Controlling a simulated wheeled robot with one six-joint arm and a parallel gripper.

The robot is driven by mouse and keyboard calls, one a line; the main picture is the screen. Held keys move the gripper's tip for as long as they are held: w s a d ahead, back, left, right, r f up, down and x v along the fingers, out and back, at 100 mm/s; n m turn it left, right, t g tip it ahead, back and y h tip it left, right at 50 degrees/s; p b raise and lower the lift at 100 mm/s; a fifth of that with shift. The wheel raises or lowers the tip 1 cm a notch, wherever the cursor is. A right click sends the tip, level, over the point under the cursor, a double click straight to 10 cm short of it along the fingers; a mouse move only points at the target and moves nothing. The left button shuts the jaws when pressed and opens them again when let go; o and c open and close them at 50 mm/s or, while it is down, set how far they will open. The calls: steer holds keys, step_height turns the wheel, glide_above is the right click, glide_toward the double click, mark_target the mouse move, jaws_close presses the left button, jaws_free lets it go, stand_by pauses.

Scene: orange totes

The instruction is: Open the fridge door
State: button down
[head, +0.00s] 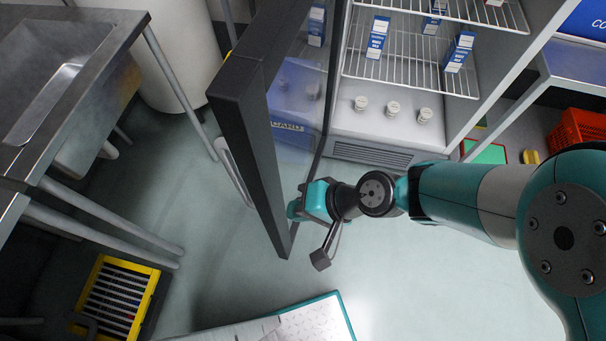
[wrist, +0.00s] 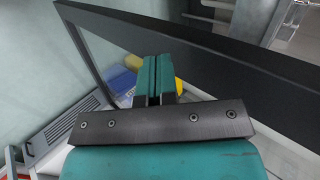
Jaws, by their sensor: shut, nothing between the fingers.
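The fridge door (head: 256,150) is a dark-framed glass door that stands swung well open from the fridge (head: 440,130). Its pale handle (head: 233,172) is on the left, outer face. My gripper (head: 294,209) is at the inner side of the door, close to the lower part of its frame. In the wrist view the shut teal fingers (wrist: 153,78) hold nothing and point at the inner side of the door's dark frame (wrist: 215,45). I cannot tell whether they touch the door.
A steel sink table (head: 75,80) stands at the left, with a yellow crate (head: 112,305) on the floor below. The fridge has wire shelves with blue-and-white cartons (head: 378,37) and several small jars (head: 392,109). A red basket (head: 578,133) is at the right. The floor left of the door is mostly clear.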

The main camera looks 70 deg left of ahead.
steer(key=w+d+r+b, duration=0.1)
steer(key=w+d+r, duration=0.5)
steer(key=w, duration=0.3)
steer(key=shift+d+r, duration=0.3)
steer(key=shift+r, duration=0.1)
steer(key=shift+w, duration=0.15)
steer(key=w+d+r+m+t+y, duration=0.1)
steer(key=w+d+r+t, duration=0.1)
steer(key=w+d+r, duration=0.5)
steer(key=w+d+r+m+t, duration=0.1)
steer(key=w+d+r+t, duration=0.1)
steer(key=w+d+r, duration=0.6)
steer(key=s+d+r+m+t, duration=0.2)
steer(key=d+r, duration=0.2)
steer(key=d, duration=0.4)
steer(key=s+d+r+m+t+h, duration=0.1)
steer(key=s+d+r+t, duration=0.1)
steer(key=d, duration=0.6)
step_height(320, 180, up, 3)
steer(key=shift+s+f+m, duration=0.1)
steer(key=shift+s+m, duration=0.3)
steer(key=shift+s, duration=0.15)
